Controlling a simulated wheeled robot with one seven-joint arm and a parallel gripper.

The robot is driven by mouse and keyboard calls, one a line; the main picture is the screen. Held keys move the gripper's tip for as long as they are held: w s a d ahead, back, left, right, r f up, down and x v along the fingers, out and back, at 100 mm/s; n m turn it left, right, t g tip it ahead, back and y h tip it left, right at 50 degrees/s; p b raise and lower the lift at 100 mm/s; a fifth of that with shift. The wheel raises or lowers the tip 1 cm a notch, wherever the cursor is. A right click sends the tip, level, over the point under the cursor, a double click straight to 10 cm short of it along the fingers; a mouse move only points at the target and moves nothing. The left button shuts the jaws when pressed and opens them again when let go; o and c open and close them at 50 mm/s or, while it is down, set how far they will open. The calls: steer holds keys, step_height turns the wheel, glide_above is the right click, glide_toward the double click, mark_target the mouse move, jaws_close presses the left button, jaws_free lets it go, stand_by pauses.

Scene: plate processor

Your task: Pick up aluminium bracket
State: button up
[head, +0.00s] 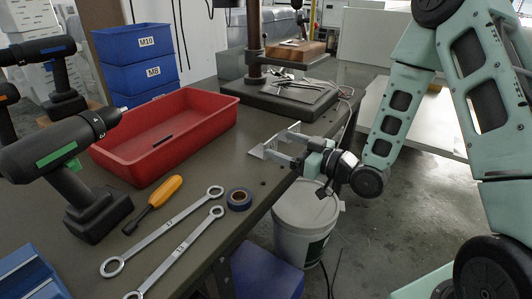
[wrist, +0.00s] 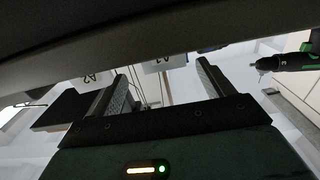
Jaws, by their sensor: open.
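A pale, thin metal piece (head: 257,152), which looks like the aluminium bracket, lies at the right edge of the dark workbench in the head view. My gripper (head: 279,142) is open, with its fingers reaching left over the bench edge right at this piece. The fingers partly cover it, and I cannot tell whether they touch it. In the wrist view my gripper (wrist: 163,71) shows two spread fingers with nothing visible held between them. I cannot make out the bracket there.
A drill stand base (head: 290,98) stands behind. A white bucket (head: 303,220) is below my gripper.

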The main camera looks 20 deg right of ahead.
mark_target(272, 140)
steer(key=shift+a+r+x, duration=0.1)
steer(key=shift+r+x, duration=0.05)
steer(key=shift+x, duration=1.4)
steer(key=shift+a+r+x, duration=0.15)
steer(key=shift+r+x, duration=0.05)
steer(key=shift+x, duration=1.3)
steer(key=shift+s, duration=0.15)
steer(key=shift+c, duration=0.3)
steer(key=c, duration=1.1)
steer(key=shift+r, duration=0.1)
